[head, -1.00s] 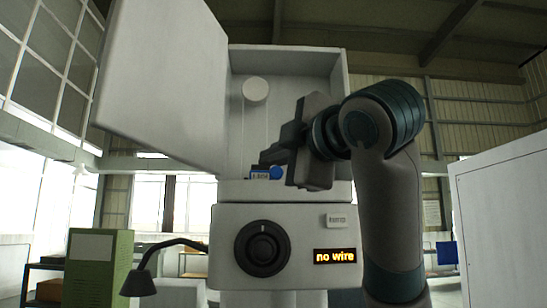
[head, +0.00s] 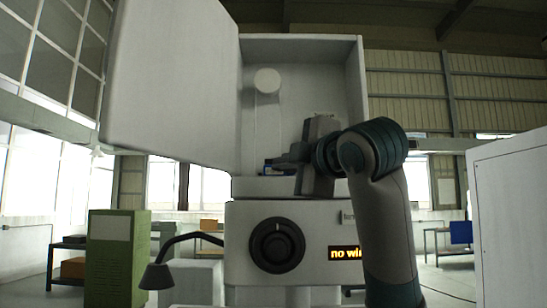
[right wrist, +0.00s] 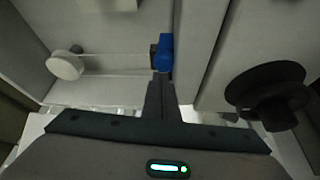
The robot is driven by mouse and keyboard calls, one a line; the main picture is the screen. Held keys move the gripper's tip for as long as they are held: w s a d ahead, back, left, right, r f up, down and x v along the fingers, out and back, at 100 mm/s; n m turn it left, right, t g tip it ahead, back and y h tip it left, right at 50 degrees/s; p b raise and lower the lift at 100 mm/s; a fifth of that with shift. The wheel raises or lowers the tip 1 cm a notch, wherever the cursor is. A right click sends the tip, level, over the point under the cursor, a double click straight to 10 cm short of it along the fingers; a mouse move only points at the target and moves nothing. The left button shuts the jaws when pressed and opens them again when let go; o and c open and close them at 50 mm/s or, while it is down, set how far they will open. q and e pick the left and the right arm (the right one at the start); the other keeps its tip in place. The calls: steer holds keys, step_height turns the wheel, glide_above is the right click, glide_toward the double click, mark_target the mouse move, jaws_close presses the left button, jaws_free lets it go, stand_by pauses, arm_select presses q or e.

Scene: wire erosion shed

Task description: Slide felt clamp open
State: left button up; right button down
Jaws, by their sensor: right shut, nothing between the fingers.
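A small felt clamp with a blue part (head: 268,168) sits low inside the open white cabinet, largely hidden behind my right gripper (head: 281,159) in the head view. In the right wrist view the blue part (right wrist: 166,52) has a small dark block at its left side. My right gripper (right wrist: 160,76) is shut and empty. Its fingertips are right at the near end of the blue part; I cannot tell whether they touch it. My left gripper is not in view.
The cabinet door (head: 168,85) stands open at the left. A white round knob (head: 267,80) is on the back wall. Below are a black dial (head: 277,245) and a "no wire" display (head: 343,253), partly covered by my arm. A bent lamp (head: 157,275) stands at lower left.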

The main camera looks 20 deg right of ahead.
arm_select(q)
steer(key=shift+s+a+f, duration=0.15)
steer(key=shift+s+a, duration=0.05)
arm_select(e)
steer(key=shift+d, duration=0.1)
